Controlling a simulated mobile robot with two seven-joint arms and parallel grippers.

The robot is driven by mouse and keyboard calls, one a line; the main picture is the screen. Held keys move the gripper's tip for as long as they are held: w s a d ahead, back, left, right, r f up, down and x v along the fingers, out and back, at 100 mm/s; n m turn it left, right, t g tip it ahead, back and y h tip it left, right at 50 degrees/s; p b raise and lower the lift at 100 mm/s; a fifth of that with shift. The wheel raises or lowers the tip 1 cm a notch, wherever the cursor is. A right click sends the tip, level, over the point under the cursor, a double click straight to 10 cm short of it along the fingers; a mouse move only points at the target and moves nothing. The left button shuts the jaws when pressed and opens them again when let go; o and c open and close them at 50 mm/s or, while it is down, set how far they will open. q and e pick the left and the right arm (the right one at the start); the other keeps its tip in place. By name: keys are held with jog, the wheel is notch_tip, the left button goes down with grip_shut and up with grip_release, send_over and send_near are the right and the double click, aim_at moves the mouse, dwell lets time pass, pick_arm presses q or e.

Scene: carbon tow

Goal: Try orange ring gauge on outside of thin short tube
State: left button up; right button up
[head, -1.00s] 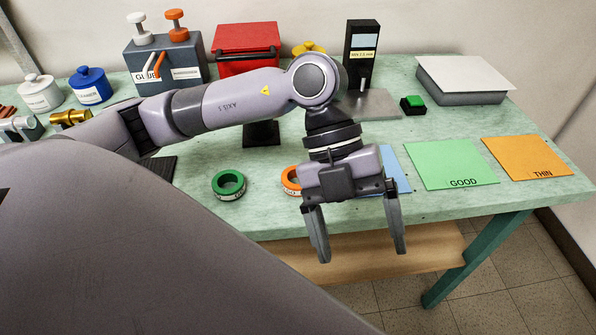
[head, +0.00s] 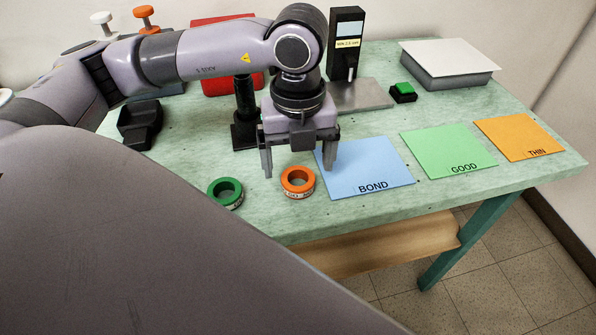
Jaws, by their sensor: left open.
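The orange ring gauge (head: 298,182) lies flat on the green table, left of the blue BOND mat. My left gripper (head: 300,168) is open and empty, fingers pointing down. It hangs over the table just behind the orange ring, its fingertips to either side of the ring in the picture. I cannot tell how high above the table they are. A green ring gauge (head: 225,192) lies to the left of the orange one. I cannot make out the thin short tube in this view. My right gripper is not in view.
Blue BOND (head: 368,168), green GOOD (head: 448,150) and orange THIN (head: 518,137) mats lie to the right. A black gauge stand (head: 346,45), a green button (head: 403,90) and a grey box (head: 450,65) stand behind. A black post (head: 244,110) stands close behind my left gripper.

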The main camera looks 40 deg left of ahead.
aim_at(298, 172)
pick_arm(q)
jog(key=shift+w+a+f, duration=0.1)
jog(key=shift+f, duration=0.85)
jog(key=shift+w+a+f, duration=0.1)
jog(key=shift+f, duration=0.85)
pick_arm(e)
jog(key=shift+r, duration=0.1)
